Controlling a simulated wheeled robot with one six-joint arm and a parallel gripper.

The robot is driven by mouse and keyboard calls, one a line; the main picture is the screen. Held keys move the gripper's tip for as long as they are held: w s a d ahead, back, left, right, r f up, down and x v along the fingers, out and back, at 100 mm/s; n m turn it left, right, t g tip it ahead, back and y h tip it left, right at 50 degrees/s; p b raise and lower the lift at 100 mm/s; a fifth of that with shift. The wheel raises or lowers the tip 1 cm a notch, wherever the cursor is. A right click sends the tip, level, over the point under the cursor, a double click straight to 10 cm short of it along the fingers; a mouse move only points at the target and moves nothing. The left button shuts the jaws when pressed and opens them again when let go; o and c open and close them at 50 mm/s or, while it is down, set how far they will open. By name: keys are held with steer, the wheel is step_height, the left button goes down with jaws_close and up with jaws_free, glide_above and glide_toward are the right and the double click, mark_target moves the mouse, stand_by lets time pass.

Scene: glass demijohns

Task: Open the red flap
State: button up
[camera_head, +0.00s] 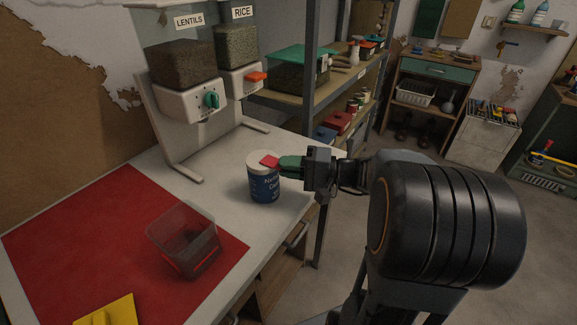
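A blue tub (264,187) with a white lid stands upright near the right edge of the white table. A small red flap (269,160) lies on its lid and looks flat or nearly so. My gripper (284,166) reaches in from the right, with its green fingers at lid height. The fingertips are right beside the red flap and overlap it in this view. I cannot tell whether they touch it, or how far apart they are. The fingers hide the right part of the lid.
LENTILS (184,87) and RICE (239,70) dispensers stand behind the tub, with a green knob (212,100) and an orange lever (256,77). A clear bin (184,238) sits on a red mat (75,225), near a yellow piece (108,312). Shelves (325,88) stand behind.

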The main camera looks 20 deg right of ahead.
jaws_close()
steer(key=shift+r, duration=0.1)
